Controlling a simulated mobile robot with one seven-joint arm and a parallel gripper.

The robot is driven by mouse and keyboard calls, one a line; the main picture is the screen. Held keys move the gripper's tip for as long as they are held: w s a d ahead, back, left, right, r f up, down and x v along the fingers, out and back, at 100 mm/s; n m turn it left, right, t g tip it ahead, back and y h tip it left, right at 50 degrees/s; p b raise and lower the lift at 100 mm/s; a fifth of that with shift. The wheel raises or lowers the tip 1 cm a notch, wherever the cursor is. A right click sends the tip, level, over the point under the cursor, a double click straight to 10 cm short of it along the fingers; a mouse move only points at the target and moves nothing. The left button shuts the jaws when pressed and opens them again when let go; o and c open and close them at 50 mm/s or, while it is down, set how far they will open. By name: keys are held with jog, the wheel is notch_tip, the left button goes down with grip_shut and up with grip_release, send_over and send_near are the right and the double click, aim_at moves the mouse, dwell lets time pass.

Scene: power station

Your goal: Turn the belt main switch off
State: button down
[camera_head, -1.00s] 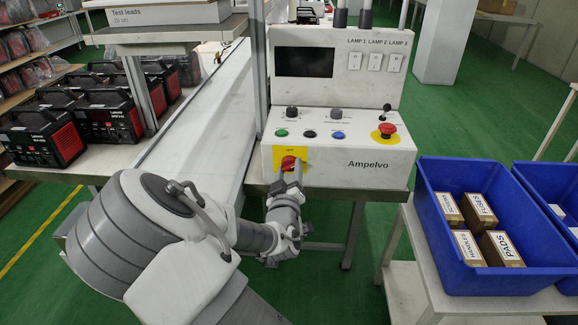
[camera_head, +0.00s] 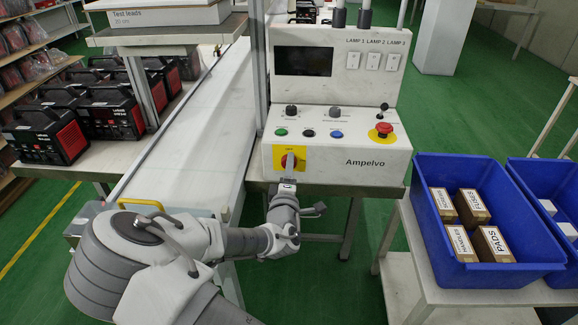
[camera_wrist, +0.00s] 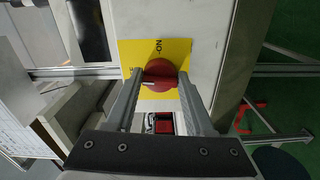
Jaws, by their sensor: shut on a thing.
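The belt main switch is a red rotary knob (camera_head: 284,162) on a yellow plate (camera_head: 275,165) on the front of the control box (camera_head: 350,160). "OFF" shows at the plate's top edge in the head view. My gripper (camera_head: 289,165) reaches it from the front and covers part of it. In the wrist view, the red knob (camera_wrist: 160,72) sits between my two fingertips, and my gripper (camera_wrist: 160,80) is shut on it. A white mark on the knob points left there, toward a small label I cannot read. "ON" shows on the plate above the knob.
The conveyor belt (camera_head: 190,140) runs along the left of the control box. A red emergency stop button (camera_head: 384,128) and several small buttons are on the box top. A blue bin (camera_head: 440,250) with boxes stands on a white table at the right.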

jog(key=shift+n, duration=0.5)
dwell(0.3)
jog(key=shift+c, duration=1.4)
grip_release()
jog(key=shift+s, duration=0.1)
jog(key=s+p, duration=0.2)
jog(key=s, duration=1.5)
jog(key=shift+s+a, duration=0.15)
jog(key=shift+a, duration=0.1)
